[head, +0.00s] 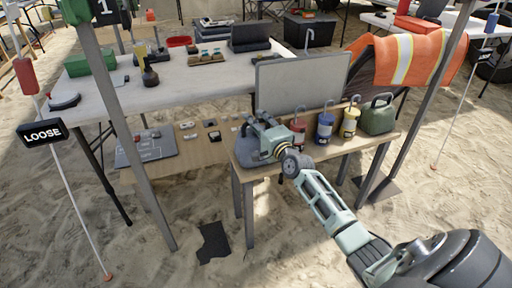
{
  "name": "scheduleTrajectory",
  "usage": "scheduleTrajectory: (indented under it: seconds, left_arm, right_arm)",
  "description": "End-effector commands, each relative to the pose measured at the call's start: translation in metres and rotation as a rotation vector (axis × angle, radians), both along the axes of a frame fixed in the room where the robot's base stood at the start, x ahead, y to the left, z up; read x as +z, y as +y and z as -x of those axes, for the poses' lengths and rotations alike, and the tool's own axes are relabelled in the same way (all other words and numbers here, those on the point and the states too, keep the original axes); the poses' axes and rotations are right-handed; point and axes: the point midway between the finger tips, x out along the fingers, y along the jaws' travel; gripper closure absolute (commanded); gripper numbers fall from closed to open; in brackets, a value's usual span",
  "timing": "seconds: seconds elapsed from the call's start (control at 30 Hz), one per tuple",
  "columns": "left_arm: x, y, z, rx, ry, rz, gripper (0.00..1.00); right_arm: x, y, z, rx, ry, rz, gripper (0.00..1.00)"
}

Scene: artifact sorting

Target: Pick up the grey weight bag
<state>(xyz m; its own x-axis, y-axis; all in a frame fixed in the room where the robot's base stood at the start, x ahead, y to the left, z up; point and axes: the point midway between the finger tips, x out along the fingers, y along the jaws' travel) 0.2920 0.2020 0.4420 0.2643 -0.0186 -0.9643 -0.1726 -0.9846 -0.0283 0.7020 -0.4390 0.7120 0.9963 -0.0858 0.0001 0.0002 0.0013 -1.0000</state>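The grey weight bag (246,156) sits at the left end of the small wooden table (330,152), mostly hidden behind my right gripper. My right gripper (256,132) is over the bag, reaching in from the lower right. Its fingertips overlap the bag's top and handle area. I cannot tell whether they are closed on the handle or only beside it. My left gripper is not in view.
Red (298,129), blue (325,124), yellow (349,121) and green (378,117) weight bags with handles stand in a row right of my gripper. A grey panel (300,82) rises behind them. An orange vest (412,58) hangs at right. Tent poles (118,110) stand at left.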

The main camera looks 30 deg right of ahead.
Motion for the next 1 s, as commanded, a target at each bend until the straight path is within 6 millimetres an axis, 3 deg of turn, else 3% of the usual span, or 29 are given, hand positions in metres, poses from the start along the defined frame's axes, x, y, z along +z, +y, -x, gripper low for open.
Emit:
scheduleTrajectory:
  seconds: [0.2, 0.57, 1.0]
  left_arm:
    - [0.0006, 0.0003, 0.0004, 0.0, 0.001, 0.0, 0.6]
    - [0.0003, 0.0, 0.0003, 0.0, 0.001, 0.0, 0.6]
    - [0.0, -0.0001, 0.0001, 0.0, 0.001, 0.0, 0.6]
  right_arm:
    - [-0.0002, -0.0002, -0.0004, 0.0, 0.001, 0.0, 0.7]
    - [-0.0019, 0.0001, 0.0001, 0.0, 0.004, 0.001, 1.0]
    - [-0.0076, 0.0011, 0.0011, 0.003, 0.015, 0.002, 1.0]
